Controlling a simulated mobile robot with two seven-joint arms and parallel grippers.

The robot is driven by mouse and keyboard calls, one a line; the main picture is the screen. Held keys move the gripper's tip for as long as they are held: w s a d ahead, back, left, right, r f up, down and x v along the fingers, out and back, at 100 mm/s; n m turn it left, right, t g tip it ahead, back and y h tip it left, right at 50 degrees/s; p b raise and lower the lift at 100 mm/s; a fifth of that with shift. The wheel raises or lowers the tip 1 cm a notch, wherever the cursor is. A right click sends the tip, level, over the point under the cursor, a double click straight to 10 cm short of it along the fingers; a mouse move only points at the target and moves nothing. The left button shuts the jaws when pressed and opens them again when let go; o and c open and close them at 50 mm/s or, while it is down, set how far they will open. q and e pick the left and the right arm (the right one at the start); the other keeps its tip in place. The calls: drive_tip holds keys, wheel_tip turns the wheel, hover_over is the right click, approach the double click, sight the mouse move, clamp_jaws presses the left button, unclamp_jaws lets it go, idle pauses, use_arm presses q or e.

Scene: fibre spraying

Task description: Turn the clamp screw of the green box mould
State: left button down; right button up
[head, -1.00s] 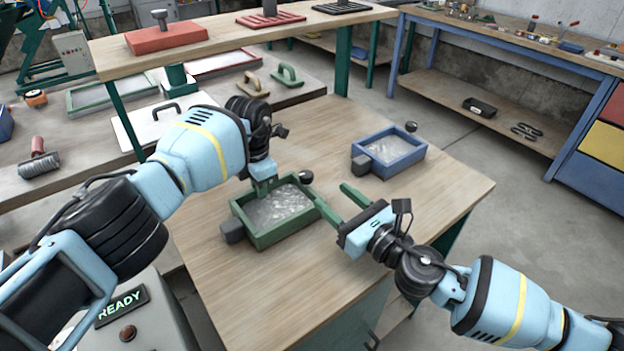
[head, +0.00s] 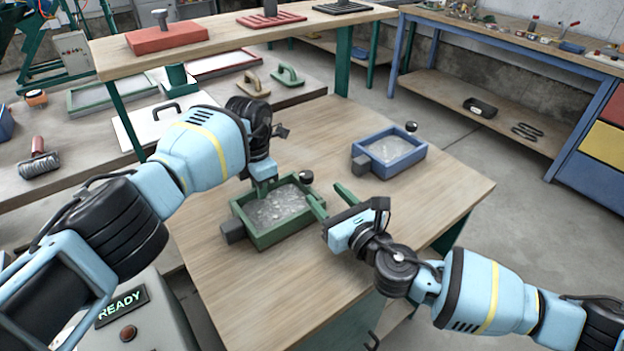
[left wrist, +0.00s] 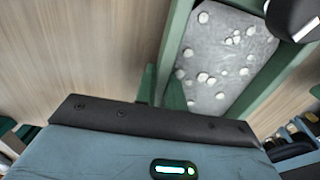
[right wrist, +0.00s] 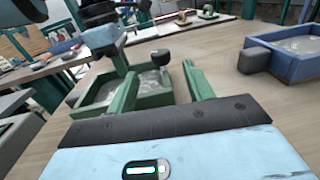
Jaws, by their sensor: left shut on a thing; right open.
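The green box mould (head: 284,236) stands on the wooden table, filled with grey, pebbly material. Its clamp screw has a round dark knob (head: 306,177) at the far right corner; the knob also shows in the right wrist view (right wrist: 160,57), between the fingers in the picture. My left gripper (head: 262,186) is shut on the mould's far left wall, its fingers also in the left wrist view (left wrist: 162,82). My right gripper (head: 325,192) is open and empty, just right of the mould, its fingers pointing towards the knob side. Exact finger-to-knob distance is unclear.
A blue box mould (head: 400,163) with a similar dark knob (head: 411,127) stands further back right on the table. A grey block (head: 233,231) sits at the green mould's left end. A raised shelf (head: 240,38) runs behind. The table front is clear.

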sight(309, 179)
drive_tip(key=shift+x, duration=3.4)
drive_tip(key=shift+c, duration=0.3)
drive_tip(key=c, duration=0.9)
drive_tip(key=shift+s+a+m+t+h, duration=0.1)
drive_tip(key=shift+a+m+t+h, duration=0.15)
drive_tip(key=shift+m+t+h, duration=0.7)
drive_tip(key=m+h, duration=0.1)
drive_tip(key=h, duration=0.2)
drive_tip(key=o, duration=1)
drive_tip(key=shift+c, duration=0.2)
